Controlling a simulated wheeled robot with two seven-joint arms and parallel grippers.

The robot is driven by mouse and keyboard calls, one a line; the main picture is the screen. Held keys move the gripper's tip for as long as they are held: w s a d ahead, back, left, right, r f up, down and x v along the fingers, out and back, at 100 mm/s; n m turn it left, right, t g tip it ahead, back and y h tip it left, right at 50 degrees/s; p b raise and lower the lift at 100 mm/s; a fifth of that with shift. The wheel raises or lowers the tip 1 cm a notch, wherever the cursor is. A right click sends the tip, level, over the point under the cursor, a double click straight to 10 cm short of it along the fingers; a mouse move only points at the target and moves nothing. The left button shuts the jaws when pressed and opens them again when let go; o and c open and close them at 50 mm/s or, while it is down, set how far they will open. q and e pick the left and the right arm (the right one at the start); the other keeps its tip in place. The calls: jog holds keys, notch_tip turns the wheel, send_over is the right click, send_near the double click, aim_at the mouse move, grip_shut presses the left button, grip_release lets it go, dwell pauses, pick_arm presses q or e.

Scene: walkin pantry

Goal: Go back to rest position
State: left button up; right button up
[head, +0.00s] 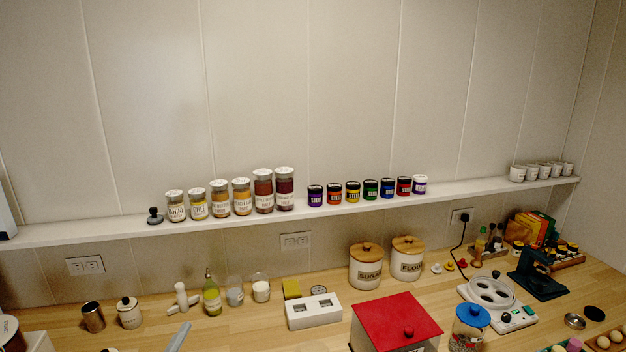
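Neither of my grippers can be made out in the head view, so their state and anything in them are hidden. The task names no object. The view looks onto a wooden counter (260,320) and a long white wall shelf (120,229) above it. Several labelled jars (219,199) and several small coloured jars (353,192) stand upright on the shelf.
A red-lidded box (397,318) stands at the front middle. Behind it are sugar (366,270) and flour (406,262) canisters. White cups (541,172) sit at the shelf's right end.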

pick_arm(q)
jog(key=s+a+f+n+g+y, duration=0.35)
jog(key=s+f+n+g, duration=0.4)
jog(key=f, duration=0.55)
jog(key=s+f+n+g+h, duration=0.15)
jog(key=s+f+g, duration=0.25)
jog(key=s, duration=0.5)
jog(key=s+f+n+g, duration=0.2)
jog(key=s+f+g, duration=0.25)
jog(key=s, duration=0.35)
jog(key=s+f+b+x, duration=0.1)
jog(key=s+b+x, duration=0.25)
jog(key=x, duration=1.45)
jog(key=s+f+b+x, duration=0.15)
jog(key=s+x, duration=0.35)
jog(key=x, duration=1.3)
jog(key=s+a+f+g+b, duration=0.1)
jog(key=s+a+f+b, duration=0.2)
jog(key=s+f, duration=1.6)
notch_tip(320, 180, down, 4)
jog(key=shift+a+m+g+b, duration=0.15)
jog(key=shift+m+g+b, duration=0.2)
jog(key=shift+b, duration=0.65)
jog(key=shift+c, duration=0.2)
